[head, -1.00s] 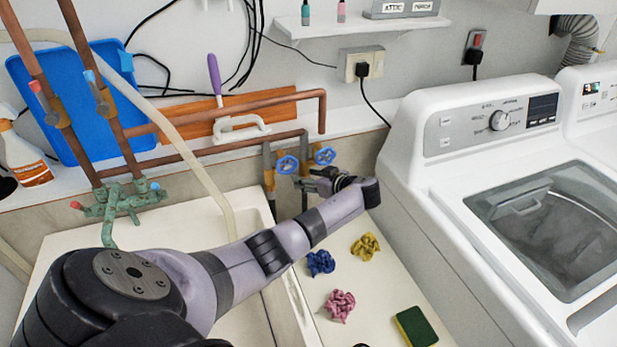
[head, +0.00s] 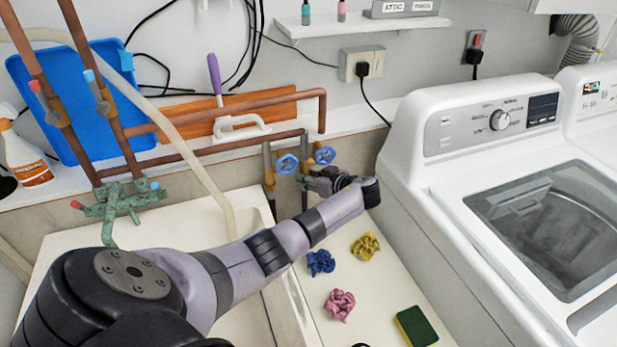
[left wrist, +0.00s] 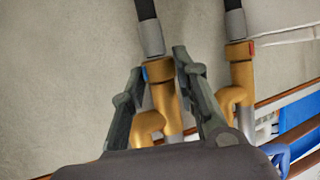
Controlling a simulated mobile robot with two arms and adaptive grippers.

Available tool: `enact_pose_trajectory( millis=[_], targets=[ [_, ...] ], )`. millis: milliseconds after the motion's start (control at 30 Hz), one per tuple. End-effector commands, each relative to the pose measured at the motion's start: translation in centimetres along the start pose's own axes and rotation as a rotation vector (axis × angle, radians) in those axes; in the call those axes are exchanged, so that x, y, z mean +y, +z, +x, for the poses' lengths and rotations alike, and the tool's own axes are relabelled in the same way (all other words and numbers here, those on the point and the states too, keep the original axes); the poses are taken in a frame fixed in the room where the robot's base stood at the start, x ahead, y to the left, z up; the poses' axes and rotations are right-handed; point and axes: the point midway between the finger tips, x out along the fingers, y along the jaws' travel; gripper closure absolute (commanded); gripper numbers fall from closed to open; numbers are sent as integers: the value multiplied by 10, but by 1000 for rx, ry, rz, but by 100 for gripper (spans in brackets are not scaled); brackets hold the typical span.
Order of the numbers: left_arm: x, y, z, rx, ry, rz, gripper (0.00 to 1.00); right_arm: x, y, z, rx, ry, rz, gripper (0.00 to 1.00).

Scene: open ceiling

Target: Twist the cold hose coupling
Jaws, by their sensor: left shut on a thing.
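My left gripper (head: 314,183) reaches to the wall pipes at the back of the counter. In the left wrist view, its two dark fingers (left wrist: 158,68) stand on either side of the brass fitting with a blue mark (left wrist: 161,74), shut at the cold hose coupling. A grey hose end (left wrist: 152,38) on a black hose meets this fitting at the top of that view. Beside it is a second brass fitting with a red mark (left wrist: 240,72), apart from the fingers. The exact contact is hard to see. My right gripper is out of view.
Two blue valve wheels (head: 287,165) and (head: 325,155) sit just above my left gripper. A white washer (head: 440,190) stands close on the right. Blue, yellow and pink cloths (head: 340,304) and a sponge (head: 416,327) lie on the counter. A sink is under my arm.

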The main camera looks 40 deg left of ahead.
Motion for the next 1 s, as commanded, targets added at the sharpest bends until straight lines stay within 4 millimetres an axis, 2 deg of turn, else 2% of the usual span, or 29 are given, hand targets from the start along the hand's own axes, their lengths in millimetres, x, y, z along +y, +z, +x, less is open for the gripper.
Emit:
enact_pose_trajectory(
  millis=[267,500,1000],
  targets=[
    [-3,-2,0,1,84,37,100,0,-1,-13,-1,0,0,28],
    [-7,-1,0,1,245,103,100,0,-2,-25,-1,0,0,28],
    [-11,-1,3,1,537,223,100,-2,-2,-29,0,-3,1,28]
  ],
)
